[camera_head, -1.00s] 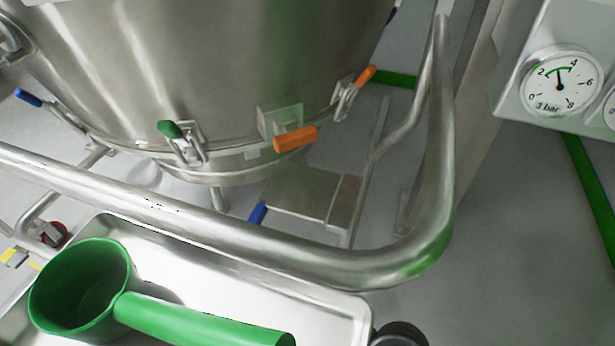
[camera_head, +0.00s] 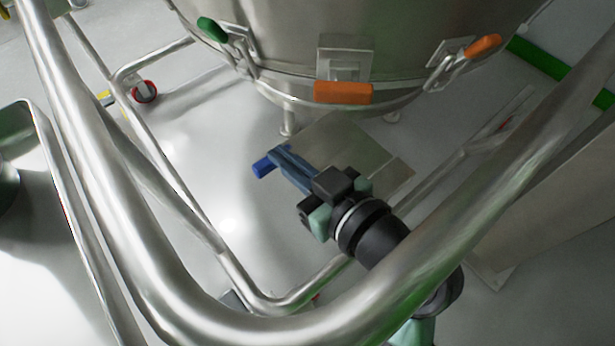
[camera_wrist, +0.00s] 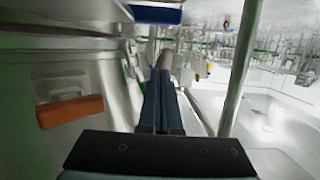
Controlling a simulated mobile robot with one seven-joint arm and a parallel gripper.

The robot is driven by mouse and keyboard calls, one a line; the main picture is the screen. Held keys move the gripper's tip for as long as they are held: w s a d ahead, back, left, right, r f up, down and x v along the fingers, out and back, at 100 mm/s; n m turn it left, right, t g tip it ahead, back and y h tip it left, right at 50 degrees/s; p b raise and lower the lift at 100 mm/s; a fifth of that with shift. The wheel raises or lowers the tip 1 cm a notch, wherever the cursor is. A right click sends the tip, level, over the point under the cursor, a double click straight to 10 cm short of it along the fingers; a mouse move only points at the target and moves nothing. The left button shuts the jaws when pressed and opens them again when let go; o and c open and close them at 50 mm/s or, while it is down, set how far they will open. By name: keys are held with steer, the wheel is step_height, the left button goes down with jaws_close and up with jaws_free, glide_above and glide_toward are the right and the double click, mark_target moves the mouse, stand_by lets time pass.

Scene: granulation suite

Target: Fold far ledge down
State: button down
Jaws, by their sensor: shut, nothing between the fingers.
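A flat grey metal plate (camera_head: 345,140), which looks like the ledge, lies level below the steel vessel. A blue grip (camera_head: 263,167) sits at its left edge. My gripper (camera_head: 282,155) is shut and empty, its dark blue fingers beside the blue grip in the head view. I cannot tell whether they touch it. In the wrist view the shut fingers (camera_wrist: 164,75) point forward, and a blue bar (camera_wrist: 156,13), likely the same grip, is above them at the top edge. My wrist hides part of the plate.
The steel vessel (camera_head: 270,30) has clamps with a green handle (camera_head: 212,30) and orange handles (camera_head: 343,92). A thick bent steel rail (camera_head: 140,270) crosses in front of my arm. A lower tube frame (camera_head: 165,165) and red-rimmed caster (camera_head: 145,92) stand left. Floor left of the plate is open.

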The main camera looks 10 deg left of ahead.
step_height(320, 180, down, 5)
steer(key=w+a+b, duration=0.2)
steer(key=b, duration=0.2)
steer(key=shift+w+a+b, duration=0.15)
steer(key=shift+a+b, duration=0.15)
steer(key=shift+a, duration=0.1)
steer(key=shift+w+p, duration=0.15)
steer(key=shift+p, duration=0.25)
